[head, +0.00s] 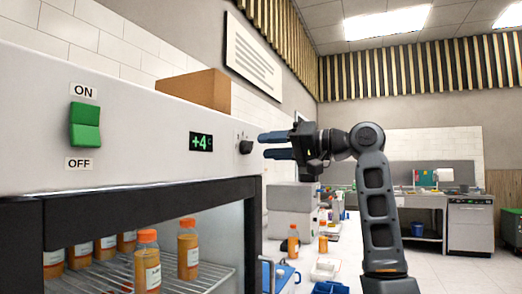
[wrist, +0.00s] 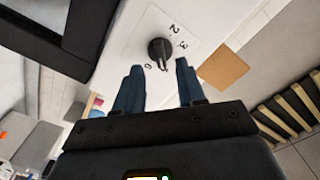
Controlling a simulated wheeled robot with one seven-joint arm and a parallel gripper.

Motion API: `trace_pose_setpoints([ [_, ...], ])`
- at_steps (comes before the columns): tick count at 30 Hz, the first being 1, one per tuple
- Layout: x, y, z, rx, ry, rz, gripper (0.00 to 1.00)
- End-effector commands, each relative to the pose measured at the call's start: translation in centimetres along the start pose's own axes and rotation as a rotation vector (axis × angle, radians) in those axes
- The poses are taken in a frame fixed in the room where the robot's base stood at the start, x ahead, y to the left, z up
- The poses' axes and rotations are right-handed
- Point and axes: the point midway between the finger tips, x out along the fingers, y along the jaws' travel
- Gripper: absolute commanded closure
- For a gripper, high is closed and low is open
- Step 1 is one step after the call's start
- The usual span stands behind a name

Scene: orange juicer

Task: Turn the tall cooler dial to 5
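The tall cooler (head: 130,125) fills the left of the head view. Its small black dial (head: 244,145) sits at the right end of the front panel, right of a green "+4" display (head: 201,142). In the wrist view the dial (wrist: 160,48) is ringed by numbers; 2, 3 and what looks like 6 are readable. Its pointer is toward the lower side, between the 3 and the 6; the exact setting cannot be told. My gripper (head: 262,146) is open and empty, its blue fingers facing the dial, tips just short of it. The fingertips (wrist: 160,72) lie either side of the pointer's line.
A green ON/OFF switch (head: 85,125) is on the panel's left. Orange-capped bottles (head: 147,262) stand on a rack inside the cooler. A cardboard box (head: 195,90) sits on top, also in the wrist view (wrist: 222,66). A counter with bottles and trays (head: 326,268) lies right of the cooler.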

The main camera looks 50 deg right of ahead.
Motion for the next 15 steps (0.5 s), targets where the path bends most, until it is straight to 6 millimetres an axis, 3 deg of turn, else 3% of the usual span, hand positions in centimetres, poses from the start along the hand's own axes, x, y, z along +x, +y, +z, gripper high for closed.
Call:
trace_pose_setpoints([
  [6,-3.3,0.1,0.0,-0.001,0.002,0.001,0.61],
  [15,-4.3,0.0,0.0,0.0,0.0,0.0,0.61],
])
